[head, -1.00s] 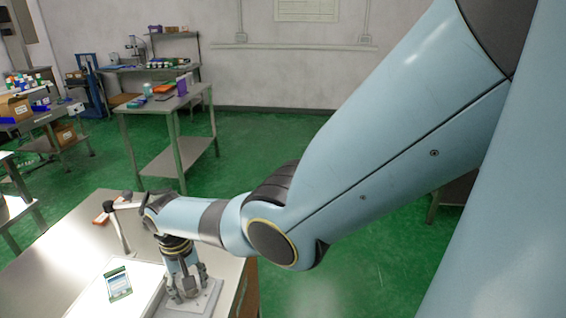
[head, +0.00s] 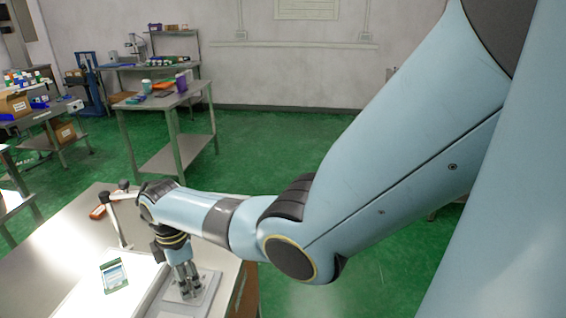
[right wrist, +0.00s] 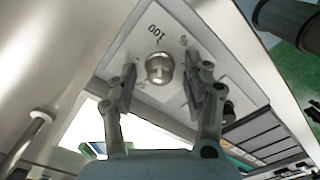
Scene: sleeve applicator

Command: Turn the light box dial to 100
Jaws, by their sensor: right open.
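The light box (head: 72,301) is a bright white panel on the steel table, with a dial plate (head: 213,292) at its right end. In the right wrist view, the round metal dial (right wrist: 159,68) sits on a pale plate with printed marks, "100" among them; the exact dial setting is hard to read. My right gripper (head: 189,292) points down over the dial plate. In the right wrist view my right gripper (right wrist: 160,75) is open, with one finger on each side of the dial and a visible gap to each. My left gripper is not in view.
A small green-edged card (head: 114,276) lies on the light box. A jointed stand (head: 117,222) and an orange item (head: 98,212) are behind it. The table's right edge is close to the dial plate. Another steel table (head: 165,100) stands farther back, with open green floor between.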

